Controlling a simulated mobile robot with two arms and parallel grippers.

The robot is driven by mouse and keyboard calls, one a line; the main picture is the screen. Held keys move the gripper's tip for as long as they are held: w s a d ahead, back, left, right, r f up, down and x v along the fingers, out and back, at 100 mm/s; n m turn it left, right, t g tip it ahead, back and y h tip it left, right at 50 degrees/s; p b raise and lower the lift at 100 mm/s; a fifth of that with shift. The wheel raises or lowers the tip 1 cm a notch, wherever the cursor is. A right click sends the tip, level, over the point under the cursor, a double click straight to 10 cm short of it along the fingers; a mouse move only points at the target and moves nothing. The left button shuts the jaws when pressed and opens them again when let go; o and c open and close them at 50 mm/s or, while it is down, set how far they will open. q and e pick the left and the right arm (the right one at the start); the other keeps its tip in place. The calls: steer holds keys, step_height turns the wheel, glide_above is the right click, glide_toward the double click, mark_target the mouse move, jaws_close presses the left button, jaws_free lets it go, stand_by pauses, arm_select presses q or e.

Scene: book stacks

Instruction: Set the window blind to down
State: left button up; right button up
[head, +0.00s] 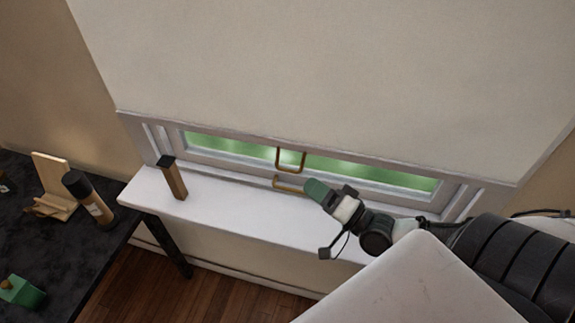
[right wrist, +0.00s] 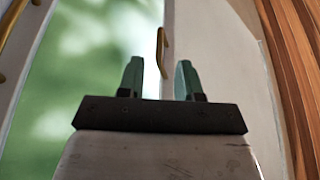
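The cream window blind (head: 330,70) hangs over most of the window, leaving a narrow green strip of glass (head: 230,147) below its lower edge. A brass U-shaped handle (head: 291,170) hangs at the blind's lower edge; a brass handle also shows at upper left in the right wrist view (right wrist: 12,38). A second brass handle (head: 287,188) sits lower, on the window frame; it appears ahead of the finger gap in the right wrist view (right wrist: 161,52). My right gripper (head: 318,190) is beside the lower handle, its green-tipped fingers (right wrist: 159,80) apart and empty. My left gripper is out of view.
A white sill (head: 225,210) runs below the window, with an upright brown block (head: 173,178) at its left. A dark table (head: 60,245) at left holds a wooden stand (head: 52,180), a bottle (head: 90,198) and a green object (head: 20,290).

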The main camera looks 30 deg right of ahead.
mark_target(288, 171)
steer(key=p+x, duration=0.1)
steer(key=x, duration=0.6)
steer(key=shift+w+a, duration=0.1)
steer(key=shift+w, duration=0.15)
steer(key=shift+c, duration=0.2)
jaws_close()
steer(key=shift+f, duration=0.1)
